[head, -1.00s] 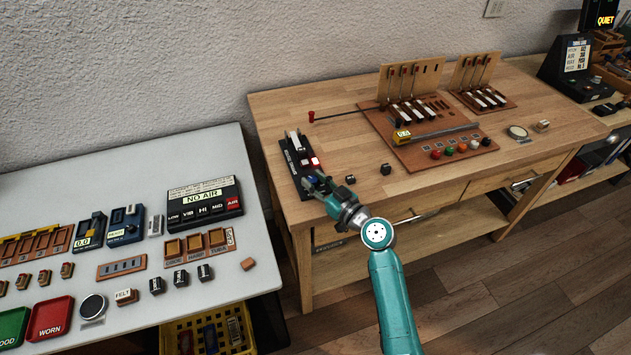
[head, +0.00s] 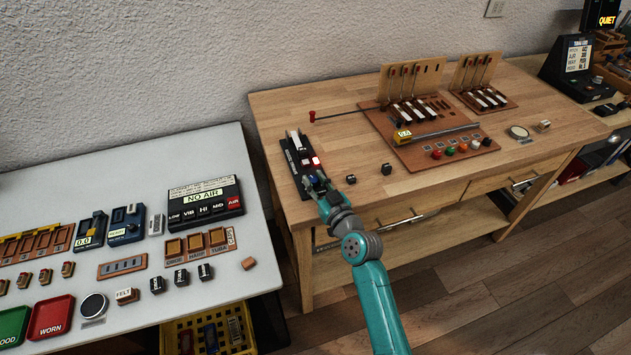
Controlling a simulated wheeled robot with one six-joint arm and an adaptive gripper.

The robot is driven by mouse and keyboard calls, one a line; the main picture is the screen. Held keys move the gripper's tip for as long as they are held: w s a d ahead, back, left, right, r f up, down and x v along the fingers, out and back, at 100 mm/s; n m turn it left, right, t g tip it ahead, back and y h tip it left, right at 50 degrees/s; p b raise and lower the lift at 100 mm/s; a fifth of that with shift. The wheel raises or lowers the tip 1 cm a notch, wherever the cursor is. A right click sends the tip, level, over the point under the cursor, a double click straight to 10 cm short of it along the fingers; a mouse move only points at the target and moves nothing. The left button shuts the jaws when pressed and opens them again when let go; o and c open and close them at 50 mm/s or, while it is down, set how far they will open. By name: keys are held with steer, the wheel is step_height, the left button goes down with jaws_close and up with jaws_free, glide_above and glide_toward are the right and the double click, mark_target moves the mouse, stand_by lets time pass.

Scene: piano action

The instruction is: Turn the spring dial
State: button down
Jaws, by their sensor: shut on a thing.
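A long black device (head: 288,168) with a white side label, white key pieces and a red button (head: 315,161) sits at the left end of the wooden bench. My gripper (head: 315,180) is at the front end of this device, low over it. It is shut on a small part there, which I take to be the spring dial. The fingers and wrist mostly hide that part, so its markings and angle cannot be read.
Two small black blocks (head: 386,169) stand right of my gripper. A wooden board (head: 400,150) with keys and coloured knobs lies further right. The grey table (head: 225,275) with trays and a NO AIR box (head: 205,203) is at left.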

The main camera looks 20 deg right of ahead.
steer(key=c, duration=0.8)
jaws_free()
steer(key=shift+c, duration=0.2)
steer(key=s+d, duration=0.2)
steer(key=s, duration=1)
steer(key=shift+w, duration=0.1)
